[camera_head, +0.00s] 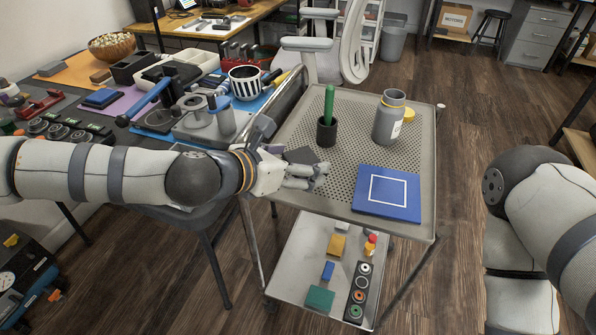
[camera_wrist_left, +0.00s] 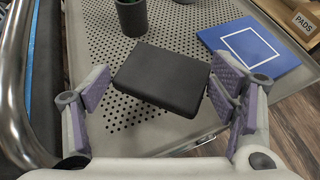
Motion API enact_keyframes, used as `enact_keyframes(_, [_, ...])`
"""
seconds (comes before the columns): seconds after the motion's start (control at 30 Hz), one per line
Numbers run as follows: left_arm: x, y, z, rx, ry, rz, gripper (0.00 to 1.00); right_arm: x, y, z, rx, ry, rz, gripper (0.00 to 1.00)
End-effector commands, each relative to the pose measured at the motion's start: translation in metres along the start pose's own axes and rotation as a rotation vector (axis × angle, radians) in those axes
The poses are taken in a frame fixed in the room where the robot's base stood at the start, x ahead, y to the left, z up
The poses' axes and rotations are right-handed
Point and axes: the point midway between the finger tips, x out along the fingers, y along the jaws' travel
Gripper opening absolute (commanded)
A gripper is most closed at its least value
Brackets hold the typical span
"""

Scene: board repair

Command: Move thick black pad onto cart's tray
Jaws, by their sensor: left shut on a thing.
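The thick black pad (camera_head: 299,155) is in my left gripper (camera_head: 308,177), over the left part of the cart's perforated tray (camera_head: 345,112). In the left wrist view the pad (camera_wrist_left: 162,78) lies flat between the two purple-padded fingers of the gripper (camera_wrist_left: 160,95), above the tray surface. My left gripper is shut on the pad. I cannot tell whether the pad's underside touches the tray. My right arm shows at the right edge of the head view, with its gripper out of view.
The tray also holds a blue board with a white square (camera_head: 388,193), a black cup (camera_head: 327,131) with a green item and a grey jar (camera_head: 389,117). The lower shelf (camera_head: 296,263) carries several small parts. A cluttered workbench (camera_head: 70,110) stands left. Bare tray lies around the pad.

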Motion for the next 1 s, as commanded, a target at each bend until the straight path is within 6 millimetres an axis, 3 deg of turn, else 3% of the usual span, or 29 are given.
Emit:
enact_keyframes(0.17, [0.015,0.010,-0.010,0.000,-0.001,0.000,0.39,0.005,0.000,0.002,-0.001,-0.013,0.001,0.40])
enact_keyframes(0.3, [0.028,0.009,-0.035,-0.001,0.000,-0.003,0.39,0.013,0.000,0.006,-0.001,-0.031,0.002,0.40])
enact_keyframes(0.77, [0.031,0.009,-0.040,0.001,-0.002,-0.002,0.39,0.018,0.001,0.008,-0.002,-0.043,0.002,0.40])
enact_keyframes(0.8, [0.030,0.009,-0.040,0.002,-0.001,-0.001,0.87,0.017,0.001,0.007,-0.002,-0.041,0.002,0.40])
enact_keyframes(0.87, [0.030,0.009,-0.040,0.002,0.000,-0.001,0.99,0.017,0.001,0.007,-0.002,-0.041,0.002,0.40])
enact_keyframes(1.0, [0.030,0.009,-0.041,0.002,0.000,-0.002,0.99,0.017,0.001,0.007,-0.002,-0.041,0.002,0.40])
